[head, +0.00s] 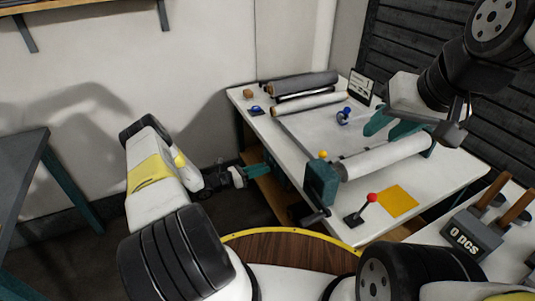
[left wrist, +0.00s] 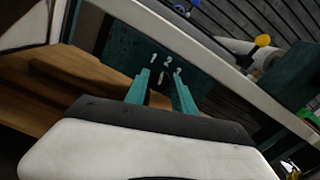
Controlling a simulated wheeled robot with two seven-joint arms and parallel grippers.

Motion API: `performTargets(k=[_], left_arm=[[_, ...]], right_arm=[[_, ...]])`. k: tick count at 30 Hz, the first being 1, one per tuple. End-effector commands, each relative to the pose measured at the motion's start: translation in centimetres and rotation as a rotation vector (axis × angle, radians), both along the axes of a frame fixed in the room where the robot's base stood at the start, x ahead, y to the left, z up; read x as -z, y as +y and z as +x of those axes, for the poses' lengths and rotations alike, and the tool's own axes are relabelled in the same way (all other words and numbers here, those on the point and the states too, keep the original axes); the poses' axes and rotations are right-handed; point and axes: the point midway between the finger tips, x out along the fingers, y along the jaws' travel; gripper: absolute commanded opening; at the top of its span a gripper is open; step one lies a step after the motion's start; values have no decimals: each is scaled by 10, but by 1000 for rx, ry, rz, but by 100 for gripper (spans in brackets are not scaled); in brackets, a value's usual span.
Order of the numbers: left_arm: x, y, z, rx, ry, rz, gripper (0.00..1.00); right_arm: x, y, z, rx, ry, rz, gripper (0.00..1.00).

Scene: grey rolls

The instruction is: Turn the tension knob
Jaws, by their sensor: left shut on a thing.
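My left gripper (head: 264,172) is at the near left side of the white worktable, its teal fingers up against a dark teal panel. In the left wrist view this panel (left wrist: 122,48) carries the white marks 1, 2 and 3. My left gripper (left wrist: 161,80) is shut on the tension knob just below these numbers. The knob is mostly hidden by the fingers; a short white mark shows between them, under the 2. My right gripper (head: 380,122) hangs over the worktable above the front roll; its finger gap is unclear.
The worktable (head: 455,178) bears a pale front roll (head: 385,157) in teal brackets, dark rolls (head: 300,82) at the back, a red-knobbed lever (head: 371,198) and an orange square (head: 398,201).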

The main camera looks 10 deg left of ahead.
Motion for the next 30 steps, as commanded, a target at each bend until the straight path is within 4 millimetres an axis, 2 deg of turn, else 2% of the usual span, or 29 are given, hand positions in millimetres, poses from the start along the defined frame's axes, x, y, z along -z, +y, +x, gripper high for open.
performTargets(k=[15, 30], left_arm=[[1, 2, 1, -2, 315, -211, 0], [2, 2, 1, -2, 402, -268, 0]], right_arm=[[0, 0, 0, 0, 0, 0, 36], [0, 0, 0, 0, 0, 0, 36]])
